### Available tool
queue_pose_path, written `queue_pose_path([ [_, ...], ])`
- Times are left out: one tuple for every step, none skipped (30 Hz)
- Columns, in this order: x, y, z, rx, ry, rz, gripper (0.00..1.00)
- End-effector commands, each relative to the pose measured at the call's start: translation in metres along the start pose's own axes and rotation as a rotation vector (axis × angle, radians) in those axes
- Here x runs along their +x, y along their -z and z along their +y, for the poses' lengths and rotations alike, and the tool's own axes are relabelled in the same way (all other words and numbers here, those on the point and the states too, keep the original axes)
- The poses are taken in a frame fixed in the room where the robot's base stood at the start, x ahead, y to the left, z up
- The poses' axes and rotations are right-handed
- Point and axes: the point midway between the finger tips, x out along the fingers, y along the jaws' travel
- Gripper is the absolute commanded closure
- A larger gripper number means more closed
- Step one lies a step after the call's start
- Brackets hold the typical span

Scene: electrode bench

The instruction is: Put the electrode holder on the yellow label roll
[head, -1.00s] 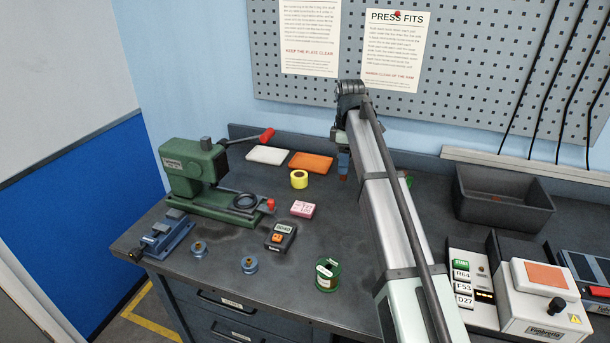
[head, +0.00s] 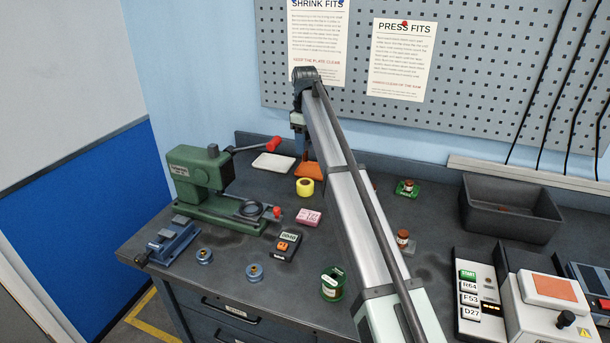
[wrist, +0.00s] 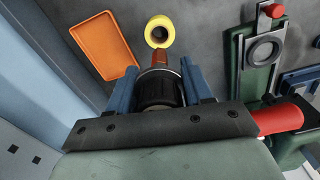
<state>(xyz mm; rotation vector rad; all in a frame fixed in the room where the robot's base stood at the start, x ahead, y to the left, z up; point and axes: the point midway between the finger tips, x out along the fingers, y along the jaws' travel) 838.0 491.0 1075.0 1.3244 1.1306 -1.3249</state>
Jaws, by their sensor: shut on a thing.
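The yellow label roll (head: 305,187) stands on the bench in front of the orange tray, and its open centre shows in the wrist view (wrist: 159,32). My gripper (wrist: 160,84) has its blue fingers shut on the electrode holder (wrist: 156,92), a black ribbed body with a copper-coloured end pointing toward the roll. In the wrist view that end lies just below the roll's rim; I cannot tell the height between them. In the head view my gripper (head: 304,145) is above and behind the roll, and my arm hides most of the holder.
The orange tray (head: 308,171) and white tray (head: 272,163) lie at the back. The green press (head: 196,175) stands left, its red-knobbed lever (head: 272,144) near my gripper. A pink box (head: 309,218) lies in front of the roll. A dark bin (head: 510,225) stands right.

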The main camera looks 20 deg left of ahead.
Motion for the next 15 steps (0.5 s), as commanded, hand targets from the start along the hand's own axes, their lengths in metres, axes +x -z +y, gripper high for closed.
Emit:
queue_pose_path([
  [0.007,-0.001,-0.001,0.001,0.001,-0.001,0.9],
  [0.012,-0.001,-0.001,0.0,0.0,0.0,0.9],
  [0.018,-0.001,-0.001,0.0,0.0,0.0,0.9],
  [0.024,-0.001,-0.001,0.0,0.001,-0.001,0.9],
  [0.029,-0.001,-0.001,0.0,0.001,-0.001,0.9],
  [0.035,-0.001,-0.001,0.0,0.001,-0.001,0.9],
  [0.04,-0.001,-0.001,-0.001,0.001,-0.001,0.9],
  [0.044,-0.001,-0.001,-0.001,0.0,0.0,0.9],
  [0.048,-0.001,-0.001,-0.001,0.0,0.0,0.9],
  [0.051,-0.001,0.0,-0.001,0.0,0.0,0.9],
  [0.053,-0.001,0.0,-0.001,0.0,0.0,0.9],
  [0.055,0.0,0.0,-0.001,0.0,0.0,0.9],
  [0.057,0.0,0.0,-0.001,0.0,0.0,0.9],
  [0.059,0.0,0.0,-0.001,0.0,0.0,0.9],
  [0.062,-0.001,0.0,-0.001,0.0,0.0,0.9],
])
